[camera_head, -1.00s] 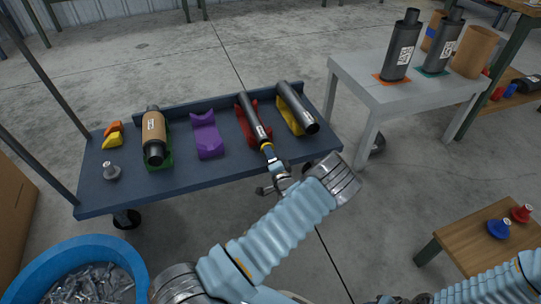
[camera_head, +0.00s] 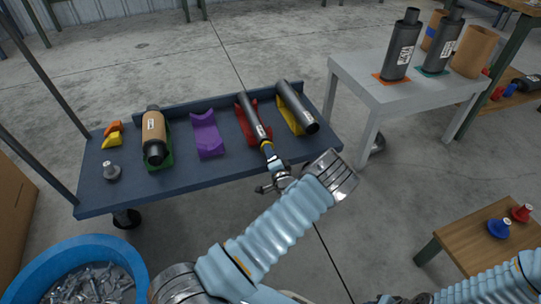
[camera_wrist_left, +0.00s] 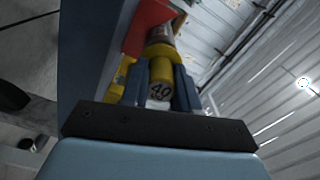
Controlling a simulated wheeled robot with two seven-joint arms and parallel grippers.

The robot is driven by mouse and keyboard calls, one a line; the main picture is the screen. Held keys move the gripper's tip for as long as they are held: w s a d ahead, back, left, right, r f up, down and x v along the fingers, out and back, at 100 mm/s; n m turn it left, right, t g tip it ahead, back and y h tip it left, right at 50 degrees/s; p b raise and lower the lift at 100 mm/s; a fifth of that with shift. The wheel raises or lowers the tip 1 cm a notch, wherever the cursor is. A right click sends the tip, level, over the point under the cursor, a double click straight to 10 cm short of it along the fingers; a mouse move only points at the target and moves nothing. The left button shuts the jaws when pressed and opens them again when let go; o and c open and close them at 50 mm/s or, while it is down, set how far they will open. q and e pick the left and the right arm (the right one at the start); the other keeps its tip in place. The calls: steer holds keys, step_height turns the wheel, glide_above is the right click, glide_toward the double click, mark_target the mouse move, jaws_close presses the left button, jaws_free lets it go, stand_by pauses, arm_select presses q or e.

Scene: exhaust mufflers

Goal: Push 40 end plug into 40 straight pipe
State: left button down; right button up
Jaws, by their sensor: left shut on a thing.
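The 40 straight pipe (camera_head: 252,114) is a slim dark grey tube lying in a red cradle (camera_head: 239,124) on the blue cart. The 40 end plug (camera_wrist_left: 159,76) is yellow with a "40" on its end face. My left gripper (camera_head: 267,149) is shut on the plug at the pipe's near end. In the left wrist view, the gripper's fingers (camera_wrist_left: 161,90) flank the plug, and the pipe (camera_wrist_left: 160,34) lies right behind it, in line. The plug appears to meet the pipe; how deep it sits is hidden. My right arm shows at the lower right, its fingers out of view.
A thicker dark pipe (camera_head: 297,108) in a yellow cradle lies close on the right. An empty purple cradle (camera_head: 207,135) and a brown muffler (camera_head: 154,138) are to the left. A grey plug (camera_head: 112,172) stands at the cart's left. A white table (camera_head: 400,95) holds mufflers.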

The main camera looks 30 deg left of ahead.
arm_select(q)
steer(key=shift+b+x, duration=0.4)
steer(key=shift+x, duration=0.75)
steer(key=c, duration=0.8)
jaws_free()
steer(key=shift+a, duration=0.1)
steer(key=p+v, duration=0.1)
steer(key=v, duration=1.3)
steer(key=shift+w, duration=0.1)
